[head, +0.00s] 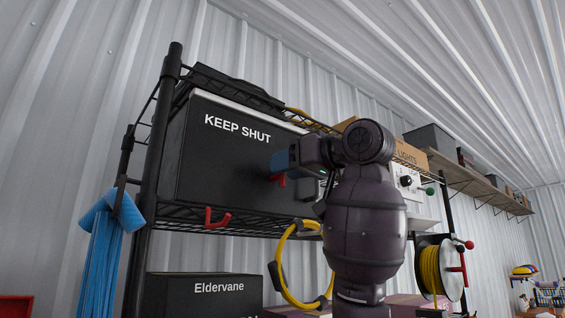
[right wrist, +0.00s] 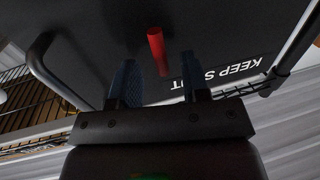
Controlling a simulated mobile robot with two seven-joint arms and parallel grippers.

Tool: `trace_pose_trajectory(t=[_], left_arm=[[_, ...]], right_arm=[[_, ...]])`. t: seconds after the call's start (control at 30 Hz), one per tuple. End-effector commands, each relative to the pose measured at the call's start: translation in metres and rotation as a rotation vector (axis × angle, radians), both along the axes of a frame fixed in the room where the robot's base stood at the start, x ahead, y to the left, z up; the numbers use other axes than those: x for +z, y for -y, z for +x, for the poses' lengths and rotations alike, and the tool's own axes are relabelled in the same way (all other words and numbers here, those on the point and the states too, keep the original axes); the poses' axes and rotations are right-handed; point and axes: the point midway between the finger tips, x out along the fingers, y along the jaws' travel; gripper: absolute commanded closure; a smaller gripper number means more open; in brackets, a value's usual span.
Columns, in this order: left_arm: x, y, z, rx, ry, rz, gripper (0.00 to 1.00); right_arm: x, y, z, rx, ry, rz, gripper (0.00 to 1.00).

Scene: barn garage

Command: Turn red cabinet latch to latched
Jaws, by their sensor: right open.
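The black cabinet (head: 225,165) marked "KEEP SHUT" stands on the wire shelf. Its red latch (head: 279,180) shows at the right part of the front, partly hidden by my right gripper (head: 288,162). In the right wrist view the red latch (right wrist: 157,52) sticks out from the dark cabinet front (right wrist: 215,35). It lies between the two blue fingers of my right gripper (right wrist: 159,68), with a gap on each side. The right gripper is open and not closed on the latch. My left gripper is not in view.
A red hook (head: 217,218) hangs at the shelf's front edge. A yellow cable loop (head: 281,265) hangs below, and a blue mop (head: 107,235) hangs at the left post. A dark "Eldervane" box (head: 200,295) stands on the lower level. A cable reel (head: 440,267) is at right.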

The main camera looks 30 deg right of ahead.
Motion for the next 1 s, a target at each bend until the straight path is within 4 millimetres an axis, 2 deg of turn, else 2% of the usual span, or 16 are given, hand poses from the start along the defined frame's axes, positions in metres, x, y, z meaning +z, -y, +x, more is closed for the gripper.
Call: trace_pose_trajectory(t=[0.2, 0.47, 0.5, 0.57, 0.77, 1.0], left_arm=[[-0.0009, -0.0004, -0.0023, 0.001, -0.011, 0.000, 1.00], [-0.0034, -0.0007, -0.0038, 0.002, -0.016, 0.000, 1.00], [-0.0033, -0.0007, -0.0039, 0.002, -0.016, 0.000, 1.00], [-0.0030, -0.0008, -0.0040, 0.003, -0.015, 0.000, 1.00], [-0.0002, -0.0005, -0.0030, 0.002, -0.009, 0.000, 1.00], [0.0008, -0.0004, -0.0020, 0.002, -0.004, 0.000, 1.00]], right_arm=[[-0.0004, -0.0040, 0.0134, 0.001, -0.001, 0.000, 0.58], [-0.0008, -0.0042, 0.0144, 0.000, 0.000, -0.001, 0.58], [-0.0008, -0.0041, 0.0143, 0.000, 0.000, -0.001, 0.59], [-0.0007, -0.0042, 0.0143, 0.000, 0.000, -0.001, 0.68], [-0.0006, -0.0042, 0.0141, 0.000, 0.000, -0.001, 0.99], [-0.0008, -0.0039, 0.0140, 0.000, 0.000, 0.011, 1.00]])
